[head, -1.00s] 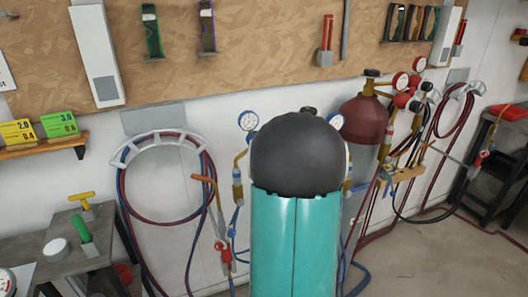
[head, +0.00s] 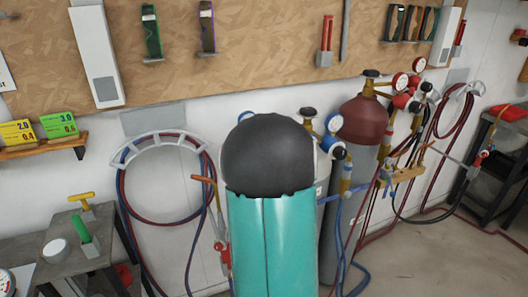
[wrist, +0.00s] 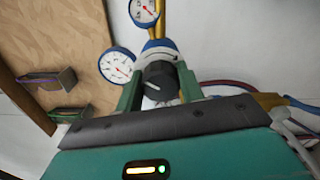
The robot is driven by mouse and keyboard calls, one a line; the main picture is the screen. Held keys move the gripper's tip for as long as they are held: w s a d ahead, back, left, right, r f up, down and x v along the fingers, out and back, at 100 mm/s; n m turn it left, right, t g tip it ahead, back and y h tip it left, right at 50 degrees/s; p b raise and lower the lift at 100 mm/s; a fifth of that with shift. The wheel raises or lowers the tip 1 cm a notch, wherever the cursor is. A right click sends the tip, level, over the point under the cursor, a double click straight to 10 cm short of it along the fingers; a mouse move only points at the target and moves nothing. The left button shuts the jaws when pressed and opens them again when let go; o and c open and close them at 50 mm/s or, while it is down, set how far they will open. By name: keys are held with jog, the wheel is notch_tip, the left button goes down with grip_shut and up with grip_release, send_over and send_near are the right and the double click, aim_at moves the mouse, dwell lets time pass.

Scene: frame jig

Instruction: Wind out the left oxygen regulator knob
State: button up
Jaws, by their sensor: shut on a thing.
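The oxygen regulator's black knob (wrist: 160,82) shows in the wrist view, with a pale mark line on its face. It sits in front of a blue-ringed body (wrist: 158,46). My gripper (wrist: 160,88) is shut on the knob, with one green finger on each side. Two round gauges, a blue-rimmed one (wrist: 117,65) and a higher one (wrist: 144,11), stand beside the body. In the head view my teal and black arm hides my gripper. A blue gauge (head: 334,123) and blue regulator parts (head: 340,152) show just right of the arm.
A dark red cylinder (head: 364,120) with red gauges (head: 400,81) stands to the right. Coiled red and blue hoses hang on a left rack (head: 160,140) and a right rack (head: 465,88). A grey bench (head: 85,240) stands at lower left. Floor (head: 430,260) at lower right is open.

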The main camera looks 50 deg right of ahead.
jog(key=shift+n, duration=2.2)
jog(key=o, duration=1)
jog(key=shift+s+a, duration=0.1)
jog(key=v, duration=1.3)
jog(key=shift+s+a, duration=0.1)
jog(key=shift+s, duration=0.15)
